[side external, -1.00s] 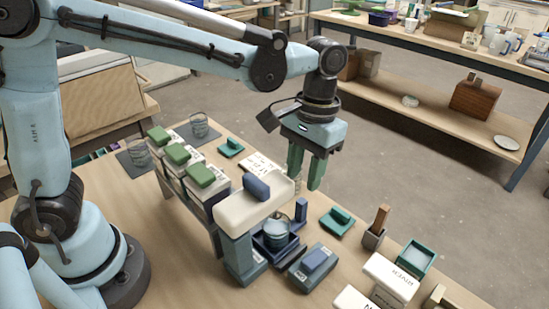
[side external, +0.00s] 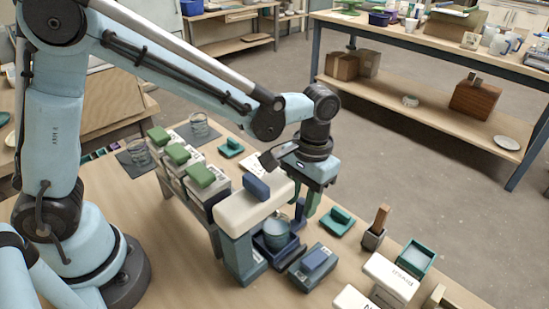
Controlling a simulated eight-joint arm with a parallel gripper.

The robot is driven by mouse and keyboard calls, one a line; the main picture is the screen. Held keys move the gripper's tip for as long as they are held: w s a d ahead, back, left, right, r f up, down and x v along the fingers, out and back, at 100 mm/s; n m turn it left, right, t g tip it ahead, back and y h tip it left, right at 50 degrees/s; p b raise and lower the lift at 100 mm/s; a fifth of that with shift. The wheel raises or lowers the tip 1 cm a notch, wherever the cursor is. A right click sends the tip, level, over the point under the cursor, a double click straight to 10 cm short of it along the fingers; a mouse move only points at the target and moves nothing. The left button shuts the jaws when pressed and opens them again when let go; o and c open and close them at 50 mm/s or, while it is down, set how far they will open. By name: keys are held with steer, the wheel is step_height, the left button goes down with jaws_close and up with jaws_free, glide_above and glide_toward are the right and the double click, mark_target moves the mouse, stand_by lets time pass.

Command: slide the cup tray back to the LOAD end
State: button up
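The dark blue cup tray (side external: 281,260) sits on the table under the overhang of a cream-topped, blue-grey stand (side external: 240,213). A blue-grey cup (side external: 277,232) stands in it, partly hidden by the stand. My gripper (side external: 311,203) points down just behind the tray, beside the stand's right end. Its green fingers are low, near where a dark blue upright post stood in view at the tray's far side. The stand and the overlap hide much of the fingers, so I cannot tell whether they touch or hold the post.
Green-topped boxes (side external: 186,163) stand left of the stand. A wooden-handled holder (side external: 375,230), a green box (side external: 414,258) and white boxes (side external: 390,276) are farther right.

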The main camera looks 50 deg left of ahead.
jaws_close()
steer(key=shift+a, duration=5.55)
steer(key=shift+a, duration=5.5)
steer(key=shift+a, duration=4.55)
steer(key=shift+o, duration=0.2)
jaws_free()
